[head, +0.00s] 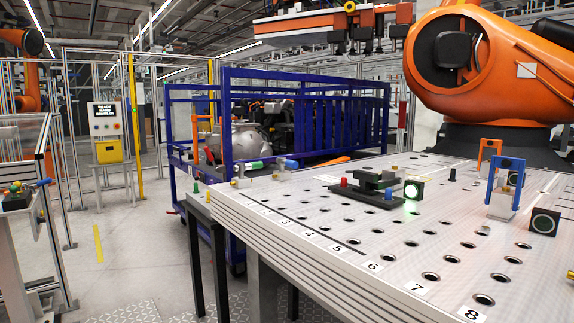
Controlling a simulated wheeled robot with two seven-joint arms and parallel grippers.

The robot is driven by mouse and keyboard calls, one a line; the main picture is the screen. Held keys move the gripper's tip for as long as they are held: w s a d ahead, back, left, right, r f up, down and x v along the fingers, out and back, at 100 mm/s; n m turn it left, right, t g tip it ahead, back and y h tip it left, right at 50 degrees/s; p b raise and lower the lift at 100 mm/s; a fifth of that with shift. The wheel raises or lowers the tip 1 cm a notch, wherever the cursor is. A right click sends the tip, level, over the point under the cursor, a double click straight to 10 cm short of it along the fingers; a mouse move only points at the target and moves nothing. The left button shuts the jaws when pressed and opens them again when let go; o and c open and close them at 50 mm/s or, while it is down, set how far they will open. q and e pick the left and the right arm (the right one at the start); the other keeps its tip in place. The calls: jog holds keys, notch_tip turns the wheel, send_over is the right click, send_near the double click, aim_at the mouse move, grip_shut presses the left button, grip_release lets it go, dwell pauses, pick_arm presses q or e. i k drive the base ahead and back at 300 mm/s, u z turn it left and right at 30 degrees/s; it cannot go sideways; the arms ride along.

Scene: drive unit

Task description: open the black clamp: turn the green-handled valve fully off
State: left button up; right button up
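Neither of my grippers is in view.
The metal table (330,225) has many holes and numbered marks. An orange-and-white upright clamp (488,155), a blue-and-white one (505,188) and a green-lit box (413,190) stand on it. A blue cart (335,120) and an orange robot arm (495,65) are behind.

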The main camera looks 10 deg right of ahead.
aim_at(239, 167)
jog(key=k, duration=0.65)
jog(key=u, duration=0.75)
jog(key=i, duration=0.7)
jog(key=u, duration=0.55)
jog(key=i, duration=0.85)
jog(key=z, duration=0.4)
